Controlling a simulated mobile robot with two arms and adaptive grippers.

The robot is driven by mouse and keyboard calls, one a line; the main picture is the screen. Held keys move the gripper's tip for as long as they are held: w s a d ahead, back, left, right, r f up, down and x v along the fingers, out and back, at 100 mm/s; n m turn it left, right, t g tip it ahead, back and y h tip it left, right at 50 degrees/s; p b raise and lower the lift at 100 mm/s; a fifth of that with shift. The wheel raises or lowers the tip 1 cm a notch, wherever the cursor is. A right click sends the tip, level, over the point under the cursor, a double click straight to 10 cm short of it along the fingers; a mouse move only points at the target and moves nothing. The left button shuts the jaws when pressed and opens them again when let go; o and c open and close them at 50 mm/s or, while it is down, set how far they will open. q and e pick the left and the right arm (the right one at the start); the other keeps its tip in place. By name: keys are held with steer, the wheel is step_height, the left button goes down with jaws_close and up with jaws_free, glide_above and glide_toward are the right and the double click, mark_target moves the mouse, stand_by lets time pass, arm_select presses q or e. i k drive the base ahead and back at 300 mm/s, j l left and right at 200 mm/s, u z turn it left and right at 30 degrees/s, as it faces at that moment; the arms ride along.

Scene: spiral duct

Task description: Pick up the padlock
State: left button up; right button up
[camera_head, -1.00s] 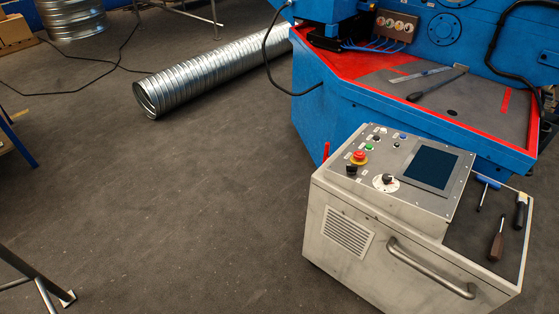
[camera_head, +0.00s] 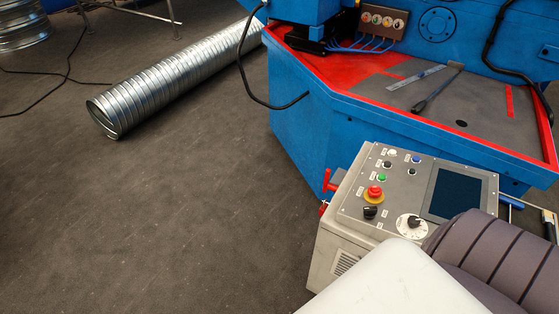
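I cannot clearly make out a padlock. A small red item (camera_head: 323,208) hangs on the left side of the control cabinet (camera_head: 338,246), below a red lever (camera_head: 330,182). It may be a padlock but is too small to tell. Neither of my grippers is in view. A white and dark grey part of my own arm fills the lower right and hides the cabinet's front and most of its tool tray.
The cabinet's panel has a red emergency stop (camera_head: 374,192) and a dark screen (camera_head: 458,192). A blue machine (camera_head: 400,135) stands behind it. A spiral duct (camera_head: 170,85) lies on the floor at upper left. The floor at left is mostly clear.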

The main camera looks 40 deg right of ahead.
mark_target(324, 207)
steer(key=i+j, duration=0.1)
steer(key=i, duration=0.95)
steer(key=i+z, duration=0.25)
steer(key=z, duration=0.2)
steer(key=i+j+z, duration=0.1)
steer(key=i+z, duration=0.15)
steer(key=z, duration=0.2)
steer(key=i+j+z, duration=0.15)
steer(key=z, duration=0.25)
steer(key=i+j+z, duration=0.3)
steer(key=z, duration=0.15)
